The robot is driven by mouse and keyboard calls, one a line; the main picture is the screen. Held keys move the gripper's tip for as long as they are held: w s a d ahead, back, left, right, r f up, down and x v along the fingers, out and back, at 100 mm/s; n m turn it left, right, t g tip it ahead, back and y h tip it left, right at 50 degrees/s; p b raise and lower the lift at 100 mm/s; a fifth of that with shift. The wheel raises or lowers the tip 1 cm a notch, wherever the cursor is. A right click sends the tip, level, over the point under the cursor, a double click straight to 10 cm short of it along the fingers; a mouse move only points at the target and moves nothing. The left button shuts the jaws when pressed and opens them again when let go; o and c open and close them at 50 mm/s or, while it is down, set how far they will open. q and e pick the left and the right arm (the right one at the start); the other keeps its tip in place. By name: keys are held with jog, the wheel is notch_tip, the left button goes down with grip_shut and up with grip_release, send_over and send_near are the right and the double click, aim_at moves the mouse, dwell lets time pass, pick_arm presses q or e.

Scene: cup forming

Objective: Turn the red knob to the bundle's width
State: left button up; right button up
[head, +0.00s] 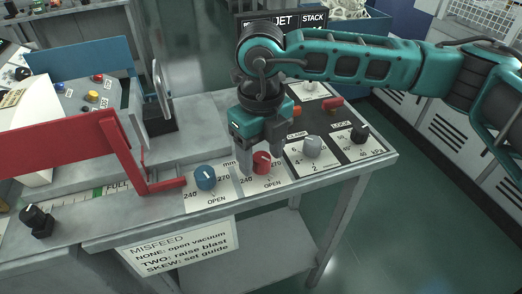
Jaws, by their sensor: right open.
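The red knob (262,162) stands on a white panel marked 240 and OPEN, near the front edge of the grey table. My right gripper (262,168) points down at the red knob, its fingers apart around or just beside it. I cannot tell whether the fingers touch the knob. The gripper body hides the upper part of the knob's scale. The bundle cannot be made out for certain. My left gripper is not in view.
A blue knob (205,177) is left of the red one; a grey knob (312,146) and a black knob (359,134) are to the right. A red bracket (140,165) stands at the left. A MISFEED sign (180,250) hangs at the front.

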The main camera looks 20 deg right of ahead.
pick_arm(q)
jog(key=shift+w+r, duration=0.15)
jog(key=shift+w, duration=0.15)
pick_arm(e)
jog(key=shift+f, duration=0.1)
jog(key=shift+c, duration=0.4)
jog(key=c, duration=1)
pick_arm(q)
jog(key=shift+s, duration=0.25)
pick_arm(e)
jog(key=shift+o, duration=0.2)
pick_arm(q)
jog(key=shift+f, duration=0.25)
